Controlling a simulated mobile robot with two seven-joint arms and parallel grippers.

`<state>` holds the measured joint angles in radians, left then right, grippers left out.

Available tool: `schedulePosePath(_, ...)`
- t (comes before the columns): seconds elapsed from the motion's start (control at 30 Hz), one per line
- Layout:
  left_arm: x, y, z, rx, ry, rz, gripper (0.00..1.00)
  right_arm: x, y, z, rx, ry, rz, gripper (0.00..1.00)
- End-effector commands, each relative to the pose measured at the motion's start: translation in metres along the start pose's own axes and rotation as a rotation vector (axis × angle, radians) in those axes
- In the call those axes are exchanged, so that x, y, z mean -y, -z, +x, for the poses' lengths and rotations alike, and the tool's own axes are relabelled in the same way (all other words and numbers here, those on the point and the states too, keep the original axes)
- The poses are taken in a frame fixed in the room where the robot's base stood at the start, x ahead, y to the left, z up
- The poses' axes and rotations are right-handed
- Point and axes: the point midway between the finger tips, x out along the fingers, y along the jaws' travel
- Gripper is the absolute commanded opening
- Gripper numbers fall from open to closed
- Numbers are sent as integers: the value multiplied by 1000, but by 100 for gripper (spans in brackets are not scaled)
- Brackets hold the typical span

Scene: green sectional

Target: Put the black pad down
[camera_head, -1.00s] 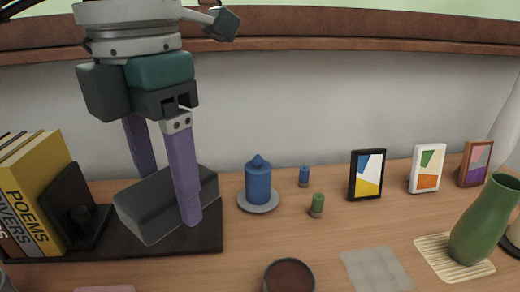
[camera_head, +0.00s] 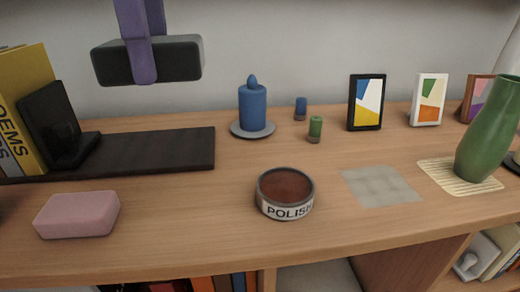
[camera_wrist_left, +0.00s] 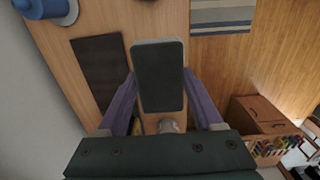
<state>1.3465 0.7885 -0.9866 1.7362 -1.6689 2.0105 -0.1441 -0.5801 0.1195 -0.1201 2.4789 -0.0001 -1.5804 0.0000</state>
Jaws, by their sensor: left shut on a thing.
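The black pad (camera_head: 180,60) is a dark block with rounded edges. In the head view it hangs at the upper left, in front of the wall and higher in the picture than the dark flat board (camera_head: 170,149). My left gripper (camera_head: 144,72) is shut on it, with purple fingers across its sides. In the left wrist view the pad (camera_wrist_left: 159,78) lies between the two fingers (camera_wrist_left: 158,90), its broad dark face and paler edge showing. The gripper's upper part is out of the head view. My right gripper is in neither view.
On the wooden shelf are books (camera_head: 30,75) with a black bookend (camera_head: 55,125), a pink block (camera_head: 78,214), a blue candle (camera_head: 253,106), a polish tin (camera_head: 285,190), a grey cloth (camera_head: 380,186), picture frames and a green vase (camera_head: 487,130).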

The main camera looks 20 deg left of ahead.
Motion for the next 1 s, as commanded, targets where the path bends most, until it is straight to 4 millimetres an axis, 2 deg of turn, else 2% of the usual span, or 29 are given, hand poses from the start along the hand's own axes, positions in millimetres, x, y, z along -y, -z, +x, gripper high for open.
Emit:
schedulePosePath(0.17, 3, 1, 47, -5, 10, 2, 23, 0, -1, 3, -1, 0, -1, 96)
schedulePosePath(0.4, 2, 1, 109, -5, 8, -2, 23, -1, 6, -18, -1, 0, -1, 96)
schedulePosePath(0.5, 2, 1, 128, -3, 4, -1, 23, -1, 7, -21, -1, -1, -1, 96)
schedulePosePath(0.67, 1, 0, 144, -2, 3, -3, 23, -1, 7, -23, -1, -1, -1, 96)
schedulePosePath(0.9, 2, 0, 179, -2, 4, -3, 23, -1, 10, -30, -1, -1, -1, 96)
schedulePosePath(1.0, 1, 0, 185, -1, 1, -1, 23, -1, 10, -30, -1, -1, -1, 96)
